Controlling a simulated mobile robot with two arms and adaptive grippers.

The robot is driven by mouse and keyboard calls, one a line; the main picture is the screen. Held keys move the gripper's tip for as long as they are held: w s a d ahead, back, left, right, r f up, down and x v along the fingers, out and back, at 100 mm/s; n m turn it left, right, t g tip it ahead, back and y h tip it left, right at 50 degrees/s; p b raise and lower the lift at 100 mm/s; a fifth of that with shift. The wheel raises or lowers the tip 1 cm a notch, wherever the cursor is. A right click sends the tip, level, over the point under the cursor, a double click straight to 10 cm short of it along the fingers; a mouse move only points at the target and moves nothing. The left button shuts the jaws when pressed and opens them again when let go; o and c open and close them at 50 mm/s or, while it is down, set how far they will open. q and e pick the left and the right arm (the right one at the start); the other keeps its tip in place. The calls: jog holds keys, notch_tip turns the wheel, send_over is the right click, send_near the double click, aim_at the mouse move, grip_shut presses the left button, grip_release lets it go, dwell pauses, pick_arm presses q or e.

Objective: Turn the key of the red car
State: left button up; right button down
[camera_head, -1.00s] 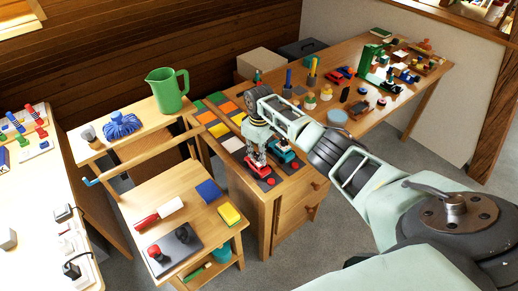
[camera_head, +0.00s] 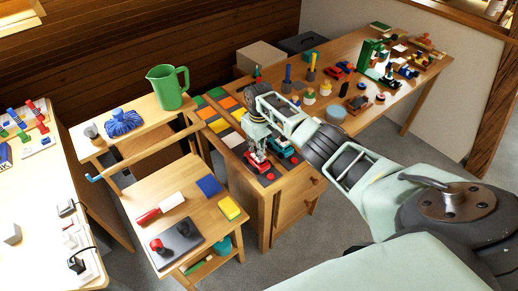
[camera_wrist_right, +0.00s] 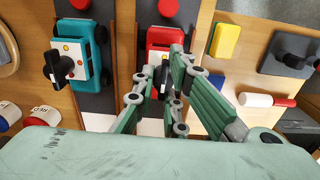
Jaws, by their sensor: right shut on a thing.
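The red car (camera_wrist_right: 165,38) lies on a dark strip in the right wrist view, with my right gripper (camera_wrist_right: 163,88) over its near end. The fingers are shut on the red car's dark key (camera_wrist_right: 163,76), which is mostly hidden between them. In the head view my right gripper (camera_head: 257,160) points down at the red car (camera_head: 262,168), which is largely covered. A teal car (camera_wrist_right: 82,55) with a black key (camera_wrist_right: 58,66) sits beside it on another dark strip; it also shows in the head view (camera_head: 285,149). My left gripper is out of view.
Both cars are on a wooden drawer cabinet (camera_head: 285,205). A low table with a yellow block (camera_head: 229,208) and a dark plate stands to its left. A green jug (camera_head: 165,88) is behind. A long bench at the right carries many small objects.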

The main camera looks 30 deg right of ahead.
jog(key=c, duration=1.8)
grip_release()
jog(key=shift+r, duration=0.1)
notch_tip(320, 180, up, 12)
